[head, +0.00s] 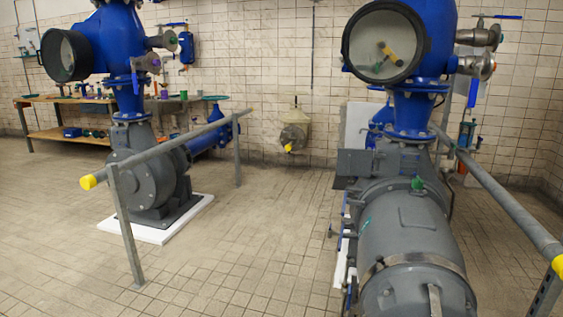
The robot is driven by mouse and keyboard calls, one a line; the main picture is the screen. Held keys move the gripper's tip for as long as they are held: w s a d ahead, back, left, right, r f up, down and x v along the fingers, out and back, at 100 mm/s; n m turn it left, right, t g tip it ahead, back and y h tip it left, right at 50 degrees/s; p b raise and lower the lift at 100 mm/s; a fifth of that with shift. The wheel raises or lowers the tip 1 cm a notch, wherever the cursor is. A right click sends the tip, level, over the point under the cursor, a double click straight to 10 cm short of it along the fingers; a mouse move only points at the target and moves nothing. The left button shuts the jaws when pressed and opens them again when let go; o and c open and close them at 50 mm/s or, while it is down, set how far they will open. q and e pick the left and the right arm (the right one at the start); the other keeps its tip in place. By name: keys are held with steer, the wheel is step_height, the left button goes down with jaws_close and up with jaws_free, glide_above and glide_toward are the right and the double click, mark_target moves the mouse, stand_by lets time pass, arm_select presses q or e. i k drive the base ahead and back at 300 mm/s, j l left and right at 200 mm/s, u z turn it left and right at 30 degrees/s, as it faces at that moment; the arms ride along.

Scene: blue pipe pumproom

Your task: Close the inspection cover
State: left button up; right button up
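A large blue pipe body (436,55) at the upper right carries a round, glass-like cover (365,42) with a thick black rim, facing me. A yellow and a green shape show inside its circle. A second blue pipe body (113,45) at the upper left has a similar round black-rimmed cover (65,57), facing left and toward me. I cannot tell which of them is the inspection cover, or whether either stands open. Neither of my grippers is in view.
A grey pump (410,235) fills the right foreground. Another grey pump (148,172) stands on a white plinth at left. Yellow-capped rails (165,145) and (505,200) flank the pumps. A workbench (70,137) stands along the back left. Tiled floor (240,240) between the pumps is clear.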

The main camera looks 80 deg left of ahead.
mark_target(355, 164)
steer(key=u, duration=2.15)
